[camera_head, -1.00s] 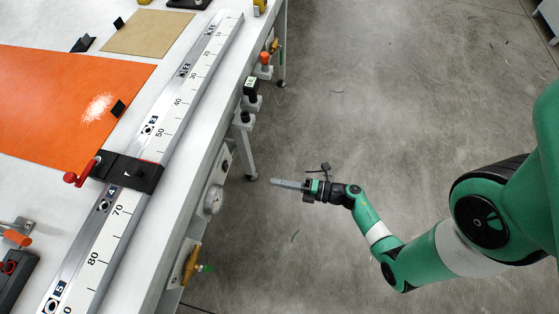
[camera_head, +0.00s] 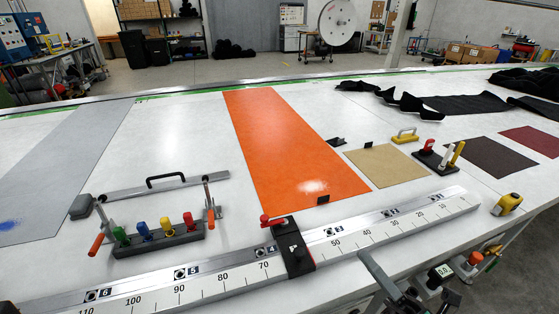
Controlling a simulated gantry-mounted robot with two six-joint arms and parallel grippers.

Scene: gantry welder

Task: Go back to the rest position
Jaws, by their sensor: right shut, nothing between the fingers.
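My right gripper (camera_head: 370,266) shows at the bottom of the head view, right of centre. Its long grey fingers are shut with nothing between them and point up and to the left in the picture. They overlap the front edge of the white table (camera_head: 190,110), just below the ruler rail (camera_head: 355,232). I cannot tell whether they touch anything. The rest of the right arm is mostly cut off by the lower edge. My left gripper is not in view.
A black clamp with a red knob (camera_head: 293,250) sits on the rail. An orange sheet (camera_head: 280,140) and a tan sheet (camera_head: 385,166) lie on the table. A rack of coloured-handled tools (camera_head: 158,239) stands at left. Valves and gauges (camera_head: 440,271) line the front edge near my right gripper.

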